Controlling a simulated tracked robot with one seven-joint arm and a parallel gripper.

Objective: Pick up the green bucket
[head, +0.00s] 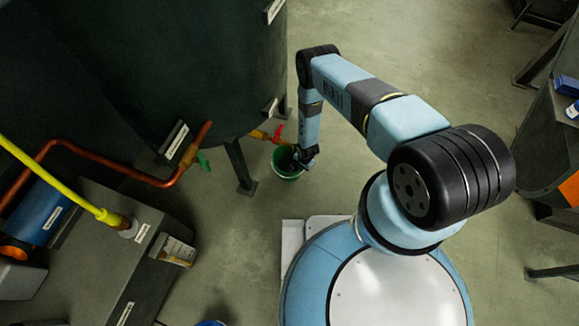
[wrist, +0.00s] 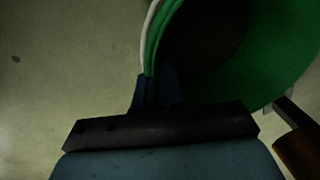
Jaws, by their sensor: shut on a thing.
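The green bucket (head: 285,168) is on or just above the floor below the red-handled tap, beside the large dark tank; I cannot tell whether it touches the floor. My gripper (head: 303,162) reaches down at the bucket's upper right rim. In the wrist view the bucket (wrist: 270,55) fills the upper right, with its dark inside showing. My gripper (wrist: 155,88) is shut on the bucket's rim and wall, where a pale curved strip, perhaps the handle, runs along the edge. The fingertips are partly hidden by the dark surroundings.
The dark tank (head: 170,60) stands on legs (head: 240,165) close by the bucket. A tap with a red handle (head: 278,133) sticks out just above it. A copper pipe (head: 100,155) and a grey machine (head: 120,250) are at left. Open floor (head: 420,50) lies at right.

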